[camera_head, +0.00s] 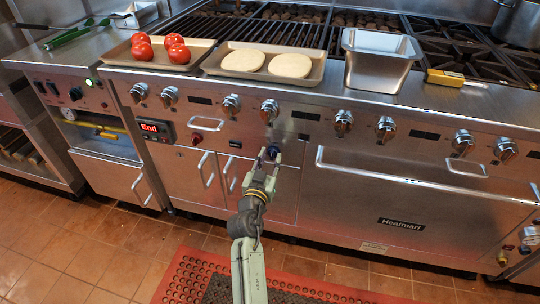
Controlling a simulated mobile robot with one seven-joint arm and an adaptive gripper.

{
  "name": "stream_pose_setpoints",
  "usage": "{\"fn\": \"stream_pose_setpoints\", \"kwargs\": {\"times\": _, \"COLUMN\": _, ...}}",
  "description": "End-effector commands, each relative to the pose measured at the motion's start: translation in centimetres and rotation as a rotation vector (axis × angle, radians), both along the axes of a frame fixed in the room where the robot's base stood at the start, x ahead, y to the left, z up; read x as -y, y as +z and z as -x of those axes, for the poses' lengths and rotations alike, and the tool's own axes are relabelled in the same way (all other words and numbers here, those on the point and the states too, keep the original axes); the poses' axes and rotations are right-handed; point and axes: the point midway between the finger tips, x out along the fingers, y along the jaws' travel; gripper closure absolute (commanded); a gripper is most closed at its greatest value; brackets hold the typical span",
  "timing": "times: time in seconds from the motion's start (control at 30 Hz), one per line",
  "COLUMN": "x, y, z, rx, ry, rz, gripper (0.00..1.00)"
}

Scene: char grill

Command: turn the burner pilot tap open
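My gripper (270,154) is in front of the grill's steel front panel, below the row of chrome knobs. Its two fingers are apart and point at the panel. A small dark blue knob (272,151) shows between the fingertips, partly hidden by them; it may be the burner pilot tap, but no label is readable. I cannot tell whether the fingers touch it. A small red knob (196,138) sits on the panel to the left, apart from my gripper. A chrome burner knob (269,109) is just above the gripper.
Two trays, with tomatoes (177,54) and round pale patties (290,66), stand on the front ledge beside a steel pan (380,61). A long oven handle (420,181) juts out to the right. A red mat (190,278) lies on the tiled floor.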

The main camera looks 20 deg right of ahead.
Motion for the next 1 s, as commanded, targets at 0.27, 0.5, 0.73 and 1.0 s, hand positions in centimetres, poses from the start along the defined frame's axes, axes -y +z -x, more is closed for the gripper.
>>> {"fn": "stream_pose_setpoints", "kwargs": {"times": 0.27, "x": 0.38, "y": -0.02, "z": -0.56, "rx": 0.001, "ry": 0.0, "rz": -0.001, "gripper": 0.7}}
{"fn": "stream_pose_setpoints", "kwargs": {"times": 0.5, "x": 0.36, "y": -0.01, "z": -0.54, "rx": 0.001, "ry": 0.0, "rz": -0.001, "gripper": 0.79}}
{"fn": "stream_pose_setpoints", "kwargs": {"times": 0.73, "x": 0.35, "y": -0.01, "z": -0.52, "rx": 0.0, "ry": 0.0, "rz": 0.0, "gripper": 0.95}}
{"fn": "stream_pose_setpoints", "kwargs": {"times": 1.0, "x": 0.34, "y": -0.01, "z": -0.53, "rx": 0.0, "ry": 0.0, "rz": 0.0, "gripper": 1.0}}
